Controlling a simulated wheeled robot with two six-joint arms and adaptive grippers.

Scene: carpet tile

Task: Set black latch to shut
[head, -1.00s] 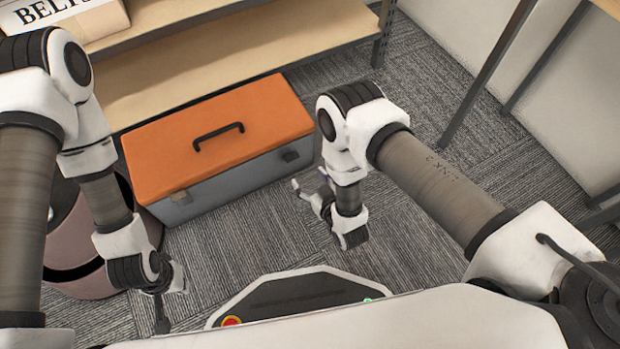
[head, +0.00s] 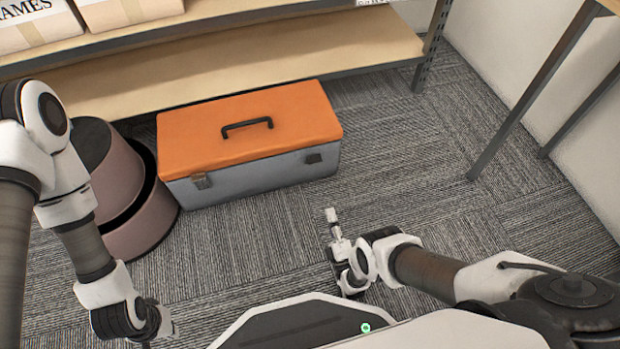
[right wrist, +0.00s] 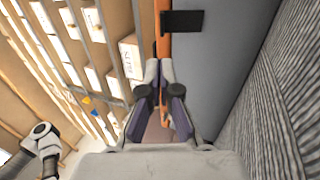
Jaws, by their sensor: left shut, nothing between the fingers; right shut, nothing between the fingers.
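The toolbox has an orange lid (head: 285,105) with a black handle, and a grey body (head: 255,175). The black latch (head: 313,158) is at the right of its front face; a paler grey-tan latch (head: 202,181) is at the left. In the right wrist view the black latch (right wrist: 182,22) is a dark plate beside the orange lid edge, over the grey front; I cannot tell its exact tilt. My right gripper (head: 332,216) is shut and empty, low over the carpet, in front of the box and apart from the latch. My left gripper (head: 149,341) is shut, mostly cut off at the bottom edge.
A brownish-pink round bin (head: 125,200) stands left of the toolbox. A wooden shelf (head: 250,60) with boxes runs behind it. A table leg (head: 525,95) and a white wall are at the right. Carpet (head: 420,190) is free right of and before the toolbox.

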